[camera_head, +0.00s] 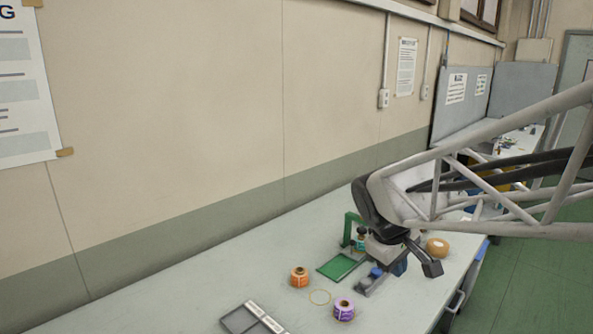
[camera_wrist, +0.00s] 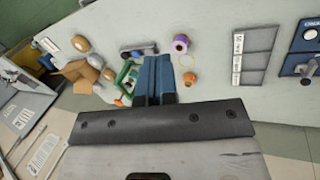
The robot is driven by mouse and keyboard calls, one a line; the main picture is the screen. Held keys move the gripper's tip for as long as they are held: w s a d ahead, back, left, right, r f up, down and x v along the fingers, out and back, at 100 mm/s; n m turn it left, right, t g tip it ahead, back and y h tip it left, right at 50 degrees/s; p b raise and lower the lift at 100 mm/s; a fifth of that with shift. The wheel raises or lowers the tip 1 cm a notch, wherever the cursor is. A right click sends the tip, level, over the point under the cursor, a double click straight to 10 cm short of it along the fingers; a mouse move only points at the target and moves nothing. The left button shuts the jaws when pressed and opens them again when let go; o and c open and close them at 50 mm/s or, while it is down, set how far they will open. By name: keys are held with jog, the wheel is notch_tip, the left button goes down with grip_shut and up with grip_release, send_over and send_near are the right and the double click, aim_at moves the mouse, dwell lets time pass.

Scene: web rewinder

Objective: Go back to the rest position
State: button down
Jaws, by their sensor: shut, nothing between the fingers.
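My gripper (camera_head: 400,266) hangs at the end of the white truss arm, above the right part of the grey table in the head view. In the wrist view its two blue fingers (camera_wrist: 155,78) are together, with nothing visible between them. The fingers appear apart from the objects on the table, though their exact height is hard to tell. The arm and wrist hide part of the table's far right side in the head view.
An orange spool (camera_head: 299,277), a purple spool (camera_head: 344,309) and a green plate (camera_head: 338,266) lie on the table. A green frame (camera_head: 350,228) stands near the wrist. A compartment tray (camera_wrist: 256,52) and cardboard box (camera_wrist: 82,73) lie farther off. The table's left part is clear.

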jog(key=s+a+f+m+y, duration=0.1)
jog(key=s+m+y, duration=0.2)
jog(key=s, duration=1.5)
jog(key=shift+f+m+t, duration=0.3)
jog(key=shift+m, duration=1.7)
